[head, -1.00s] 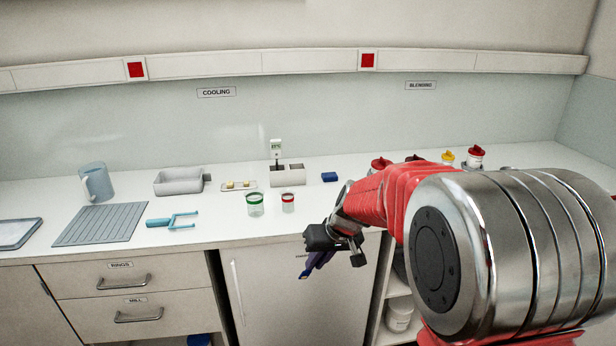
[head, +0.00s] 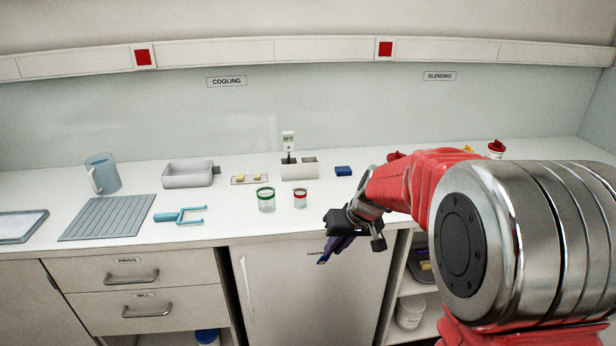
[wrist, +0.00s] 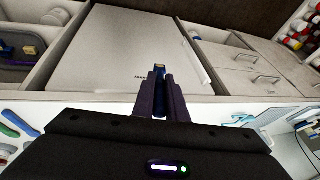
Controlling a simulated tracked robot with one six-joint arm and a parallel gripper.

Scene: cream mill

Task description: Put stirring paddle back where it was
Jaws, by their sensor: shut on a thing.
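My gripper (head: 338,246) is in front of the counter's front edge, pointing down and to the left. It is shut on a slim dark blue piece (wrist: 159,76), seemingly the stirring paddle, with a pale tip showing between the fingers in the wrist view. Most of it is hidden by the fingers, so its full shape cannot be told. A pale two-slot holder (head: 299,170) stands at the back of the counter. A small thermometer (head: 288,143) stands upright in its left slot; the right slot looks empty.
A green-rimmed jar (head: 265,200) and a red-rimmed jar (head: 300,199) stand near the front edge. A blue block (head: 343,171), a grey tray (head: 188,174), a blue fork-like tool (head: 180,216), a ribbed mat (head: 108,217) and a jug (head: 102,174) are also on the counter.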

